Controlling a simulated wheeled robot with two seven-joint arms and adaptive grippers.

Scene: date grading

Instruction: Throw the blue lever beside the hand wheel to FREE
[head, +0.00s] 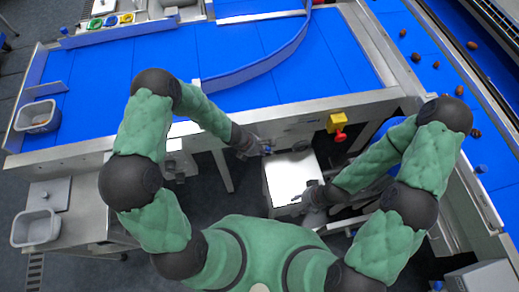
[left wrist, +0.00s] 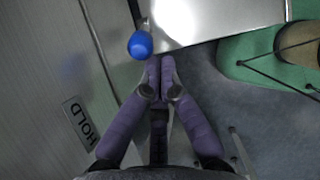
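The lever's round blue knob (left wrist: 140,44) is just left of my left fingertips in the left wrist view. In the head view the knob (head: 267,150) is a small blue spot at the tip of my left gripper (head: 256,149). In the left wrist view my left gripper (left wrist: 160,66) has its purple fingers together at the tips, with nothing seen between them. I cannot tell whether they touch the knob. A HOLD label (left wrist: 80,122) is on the grey panel; no FREE label shows. My right gripper (head: 305,200) is by the white box; its fingers are too small to read. I cannot make out the hand wheel.
A pale metal box (head: 290,175) stands below the blue table (head: 160,62). A yellow box (head: 337,122) with a red knob is on the table's side. Grey bins (head: 36,228) stand at the left. A conveyor (head: 482,160) with several dates runs along the right.

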